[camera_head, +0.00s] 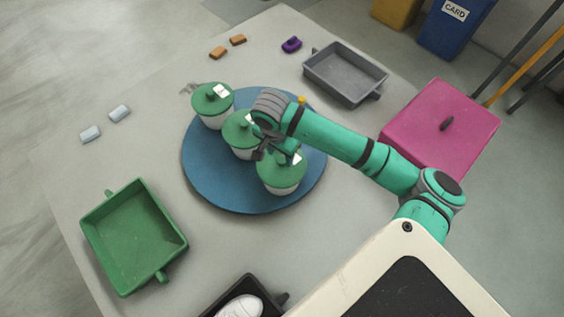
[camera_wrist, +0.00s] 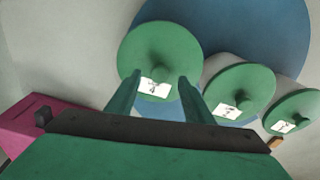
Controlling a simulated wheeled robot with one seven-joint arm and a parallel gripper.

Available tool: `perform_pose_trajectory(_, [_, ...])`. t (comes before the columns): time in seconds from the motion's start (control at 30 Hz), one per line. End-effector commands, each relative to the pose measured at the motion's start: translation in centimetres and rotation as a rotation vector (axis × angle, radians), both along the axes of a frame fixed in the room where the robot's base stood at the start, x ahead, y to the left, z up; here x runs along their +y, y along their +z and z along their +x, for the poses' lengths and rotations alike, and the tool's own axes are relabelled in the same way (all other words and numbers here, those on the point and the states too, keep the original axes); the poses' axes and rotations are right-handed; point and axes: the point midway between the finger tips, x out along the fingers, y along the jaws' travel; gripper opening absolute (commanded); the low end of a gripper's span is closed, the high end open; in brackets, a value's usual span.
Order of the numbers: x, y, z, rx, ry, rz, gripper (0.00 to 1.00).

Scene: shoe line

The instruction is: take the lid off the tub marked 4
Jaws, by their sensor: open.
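Three white tubs with green knobbed lids stand in a row on a round blue board (camera_head: 205,180). Each lid has a white label. The front tub (camera_head: 281,187) has its lid (camera_wrist: 145,45) on, and its label (camera_wrist: 155,87) seems to read 4, though the mark is small and blurred. The middle tub's lid (camera_wrist: 240,88) and the far tub's lid (camera_wrist: 292,108) are on too; I cannot read their marks surely. My gripper (camera_wrist: 158,80) is open and empty. In the head view it is above the front tub, beside the middle one, partly hiding both.
A green tray (camera_head: 130,235), a grey tray (camera_head: 345,75) and a black tray holding a white shoe (camera_head: 240,306) stand around the board. Small orange (camera_head: 218,53), purple (camera_head: 291,44) and pale blocks (camera_head: 90,134) lie on the table. A pink box (camera_head: 440,125) stands right.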

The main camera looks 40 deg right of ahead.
Motion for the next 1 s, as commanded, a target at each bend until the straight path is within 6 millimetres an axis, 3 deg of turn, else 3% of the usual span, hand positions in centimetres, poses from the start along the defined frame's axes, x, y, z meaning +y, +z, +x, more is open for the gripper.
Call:
perform_pose_trajectory(0.2, [-0.5,-2.6,-0.1,0.001,-0.001,-0.001,0.47])
perform_pose_trajectory(0.5, [-0.5,-3.0,0.0,-0.001,0.000,-0.001,0.47])
perform_pose_trajectory(0.7, [-0.5,-3.0,0.0,-0.001,0.000,0.000,0.03])
perform_pose_trajectory(1.0, [-0.5,-2.9,0.0,-0.001,0.000,0.000,0.03])
